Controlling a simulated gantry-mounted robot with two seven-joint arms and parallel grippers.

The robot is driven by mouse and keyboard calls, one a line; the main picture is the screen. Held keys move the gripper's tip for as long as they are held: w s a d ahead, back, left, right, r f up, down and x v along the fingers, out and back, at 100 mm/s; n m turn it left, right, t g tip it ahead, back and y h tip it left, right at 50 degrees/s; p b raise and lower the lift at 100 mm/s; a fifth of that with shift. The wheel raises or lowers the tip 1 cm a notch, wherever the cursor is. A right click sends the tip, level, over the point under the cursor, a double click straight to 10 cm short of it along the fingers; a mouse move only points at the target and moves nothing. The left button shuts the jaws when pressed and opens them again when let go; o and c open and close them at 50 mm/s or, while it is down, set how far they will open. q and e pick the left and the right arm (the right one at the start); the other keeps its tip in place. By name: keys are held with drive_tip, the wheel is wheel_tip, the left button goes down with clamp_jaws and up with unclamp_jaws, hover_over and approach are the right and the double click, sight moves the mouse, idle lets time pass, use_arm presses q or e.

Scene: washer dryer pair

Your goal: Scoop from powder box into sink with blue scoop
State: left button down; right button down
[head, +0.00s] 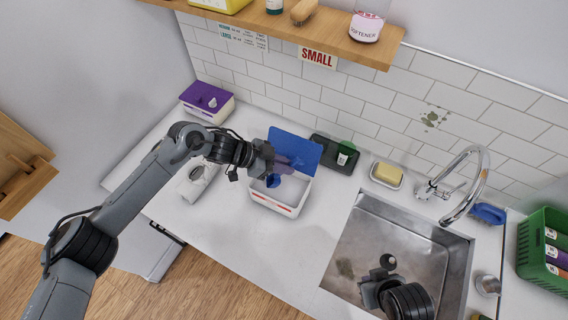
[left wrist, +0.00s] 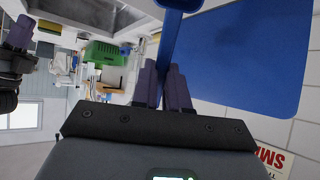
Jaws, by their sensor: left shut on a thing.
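The powder box (head: 272,204) is a white box on the counter with its blue lid (head: 305,150) standing open at the back. My left gripper (head: 268,160) is over the box and shut on the blue scoop (head: 273,180). In the left wrist view the scoop's blue handle (left wrist: 170,45) rises between the fingers (left wrist: 165,88). The scoop's bowl is at the box opening; whether it holds powder I cannot tell. The metal sink (head: 352,235) is to the right. My right gripper (head: 386,268) is over the sink, and its jaw state is unclear.
A purple-lidded box (head: 206,98) stands at the back left. A black tray (head: 335,154) and a soap dish (head: 387,174) sit along the wall. The faucet (head: 470,185) arches over the sink's right side. A green crate (head: 545,250) is at far right. A shelf (head: 310,35) overhangs the back.

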use_arm(q)
drive_tip(key=shift+f+b, duration=0.8)
drive_tip(key=shift+f, duration=0.7)
drive_tip(key=shift+f+b, duration=0.85)
drive_tip(key=shift+f, duration=0.65)
drive_tip(key=shift+r, duration=0.1)
wheel_tip(320, 180, up, 6)
drive_tip(key=p, duration=0.5)
drive_tip(key=shift+r+p, duration=3)
drive_tip(key=shift+r, duration=0.45)
drive_tip(key=shift+f, duration=0.1)
